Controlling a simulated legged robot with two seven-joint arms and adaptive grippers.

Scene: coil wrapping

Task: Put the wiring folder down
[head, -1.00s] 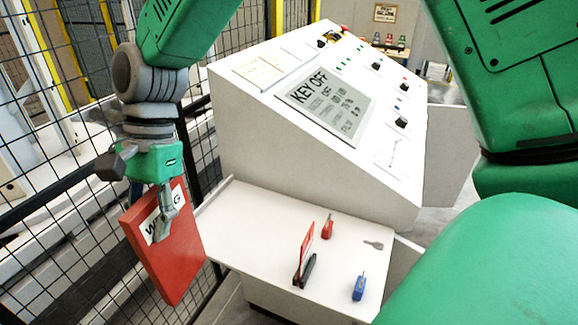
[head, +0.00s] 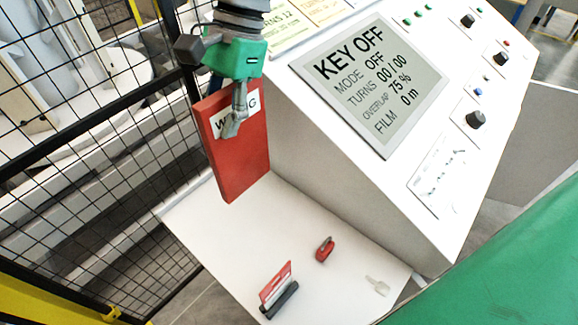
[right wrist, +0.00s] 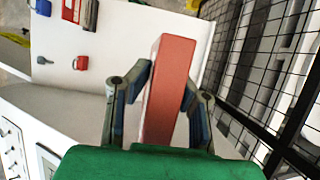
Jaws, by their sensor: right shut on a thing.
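The red wiring folder (head: 242,165), with a white label partly covered by a finger, hangs upright over the back left part of the white shelf (head: 225,235). My right gripper (head: 235,118) is shut on its upper part. In the right wrist view the folder (right wrist: 168,90) shows edge-on between the two fingers of the right gripper (right wrist: 163,95). Its lower edge seems above the shelf, but I cannot tell the gap. My left gripper is not in view.
On the shelf are a black holder with a red card (head: 278,290), a red padlock (head: 325,249) and a grey key (head: 377,286). A blue tag (right wrist: 40,7) shows in the right wrist view. The console (head: 340,190) stands behind; a mesh fence (head: 90,130) is at left.

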